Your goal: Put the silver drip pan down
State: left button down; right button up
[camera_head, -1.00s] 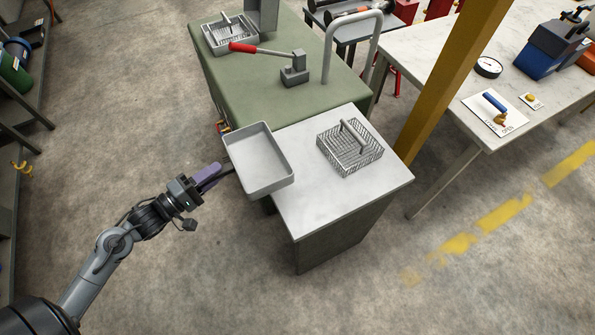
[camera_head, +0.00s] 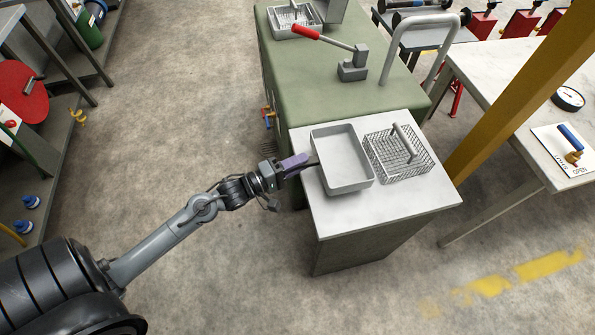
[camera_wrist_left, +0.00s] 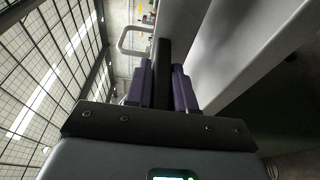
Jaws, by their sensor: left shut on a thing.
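The silver drip pan (camera_head: 345,165) is an empty, shallow rectangular tray over the left part of the pale side table (camera_head: 405,211), just left of a wire basket. My left gripper (camera_head: 308,163) is at the pan's left side, shut on its dark handle. In the left wrist view the purple fingers (camera_wrist_left: 163,85) close on the dark handle, with the grey pan wall (camera_wrist_left: 245,45) beyond. I cannot tell whether the pan's bottom touches the table. My right gripper is not in view.
The wire basket (camera_head: 398,155) with a bar handle stands close to the pan's right. Behind is a green bench (camera_head: 318,85) with a red-handled lever tool (camera_head: 352,65) and another basket (camera_head: 294,20). A yellow post (camera_head: 500,105) rises at the right. The table's front is clear.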

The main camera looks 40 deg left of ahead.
pick_arm(q)
notch_tip(320, 180, down, 4)
jog(key=shift+r+b, duration=0.2)
jog(key=shift+b, duration=0.65)
jog(key=c, duration=1)
grip_release()
jog(key=shift+f, duration=0.2)
jog(key=shift+o, duration=0.2)
jog(key=shift+r, duration=0.1)
